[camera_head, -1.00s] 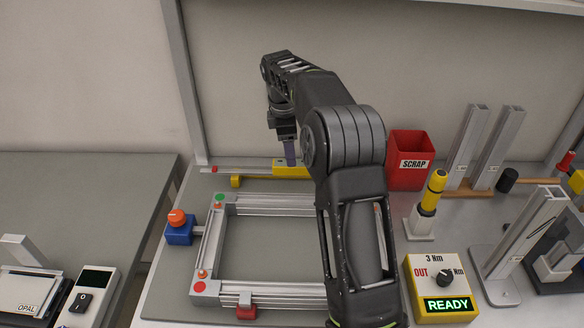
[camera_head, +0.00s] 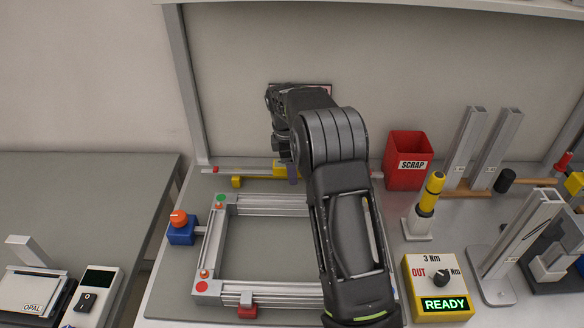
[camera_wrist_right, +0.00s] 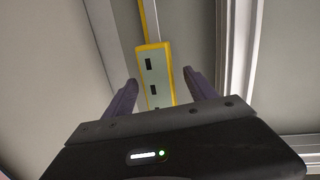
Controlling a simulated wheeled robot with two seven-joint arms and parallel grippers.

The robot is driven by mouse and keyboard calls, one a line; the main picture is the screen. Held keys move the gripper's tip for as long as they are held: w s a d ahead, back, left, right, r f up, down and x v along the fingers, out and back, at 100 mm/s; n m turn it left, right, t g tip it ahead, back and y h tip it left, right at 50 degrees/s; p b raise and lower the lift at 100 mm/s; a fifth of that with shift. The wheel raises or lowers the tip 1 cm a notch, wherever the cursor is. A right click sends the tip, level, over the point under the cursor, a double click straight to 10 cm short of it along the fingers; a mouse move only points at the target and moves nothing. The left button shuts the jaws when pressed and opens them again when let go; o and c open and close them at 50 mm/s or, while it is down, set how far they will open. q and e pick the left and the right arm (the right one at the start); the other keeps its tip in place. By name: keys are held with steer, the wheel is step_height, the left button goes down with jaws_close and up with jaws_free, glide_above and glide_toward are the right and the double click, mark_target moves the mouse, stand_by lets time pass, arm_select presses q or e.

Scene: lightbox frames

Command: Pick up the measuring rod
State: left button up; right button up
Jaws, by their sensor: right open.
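The measuring rod (camera_head: 232,170) lies along the back of the bench, behind the aluminium frame. It looks like a thin silver bar with a red left end and a yellow-edged block. In the right wrist view the block (camera_wrist_right: 153,68) lies between the fingertips, and the bar runs up from it. My right gripper (camera_head: 291,173) points down over the yellow block, partly hidden by my arm. Its dark purple fingers (camera_wrist_right: 160,78) are spread, with gaps on both sides of the block. The rod's right part is hidden behind my arm. My left gripper is not in view.
The aluminium frame (camera_head: 212,244) lies in front of the rod, with a blue block with an orange knob (camera_head: 181,229) at its left. A red scrap bin (camera_head: 408,161), a yellow-black tool (camera_head: 431,196) and a yellow READY box (camera_head: 437,288) stand to the right. The back panel is close behind.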

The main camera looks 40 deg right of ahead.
steer(key=shift+f, duration=0.2)
steer(key=shift+c, duration=0.2)
jaws_close()
stand_by(0.8)
